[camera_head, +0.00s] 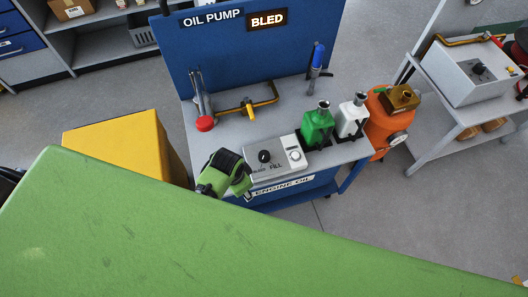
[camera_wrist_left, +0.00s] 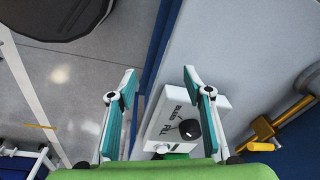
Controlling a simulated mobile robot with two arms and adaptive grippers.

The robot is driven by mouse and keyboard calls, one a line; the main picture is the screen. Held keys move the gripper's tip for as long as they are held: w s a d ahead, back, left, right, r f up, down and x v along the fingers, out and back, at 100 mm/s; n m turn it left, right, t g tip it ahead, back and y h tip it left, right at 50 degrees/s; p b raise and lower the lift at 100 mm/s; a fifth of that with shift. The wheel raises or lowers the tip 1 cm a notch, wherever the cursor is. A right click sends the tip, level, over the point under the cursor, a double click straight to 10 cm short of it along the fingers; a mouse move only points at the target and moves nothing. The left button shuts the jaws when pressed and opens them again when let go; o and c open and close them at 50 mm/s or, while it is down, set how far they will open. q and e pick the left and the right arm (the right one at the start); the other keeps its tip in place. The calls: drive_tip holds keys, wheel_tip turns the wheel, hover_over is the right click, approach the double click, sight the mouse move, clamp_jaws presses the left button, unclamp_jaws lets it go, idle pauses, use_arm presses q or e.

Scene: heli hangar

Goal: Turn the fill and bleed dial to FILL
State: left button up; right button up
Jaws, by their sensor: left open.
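The control box (camera_head: 285,166) is light grey and sits at the front of the blue oil pump bench. Its black dial (camera_head: 264,156) stands on the left part, with BLEED and FILL printed beside it. Which label the dial points at is too small to tell. My left gripper (camera_head: 226,172) is just left of the box. In the left wrist view the two fingers of my left gripper (camera_wrist_left: 160,72) are spread and empty. The box (camera_wrist_left: 160,122) and its black dial (camera_wrist_left: 190,129) show between and beyond them, the dial nearer the right finger. My right gripper is not in view.
Green (camera_head: 317,126) and white (camera_head: 350,117) bottles stand right of the box, beside an orange container (camera_head: 381,130). A yellow block (camera_head: 125,138) is at left. A large green surface fills the foreground.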

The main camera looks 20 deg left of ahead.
sight(264, 155)
use_arm(q)
drive_tip(key=w+r+m, duration=0.1)
drive_tip(key=w+r, duration=0.1)
drive_tip(key=w+d+r+m, duration=0.1)
drive_tip(key=w, duration=0.2)
drive_tip(key=w+r+m, duration=0.1)
drive_tip(key=w+r, duration=0.1)
drive_tip(key=shift+w+d+r+m+g, duration=0.2)
drive_tip(key=shift+d+r+m+g, duration=0.1)
drive_tip(key=shift+d+m, duration=0.1)
drive_tip(key=w+d+r+m+g, duration=0.1)
drive_tip(key=w+d+r+m, duration=0.1)
drive_tip(key=w+r+m, duration=0.45)
drive_tip(key=shift+n, duration=0.55)
wheel_tip(264, 155, down, 11)
drive_tip(key=shift+w+a, duration=0.1)
drive_tip(key=shift+a, duration=0.05)
drive_tip(key=c, duration=1.1)
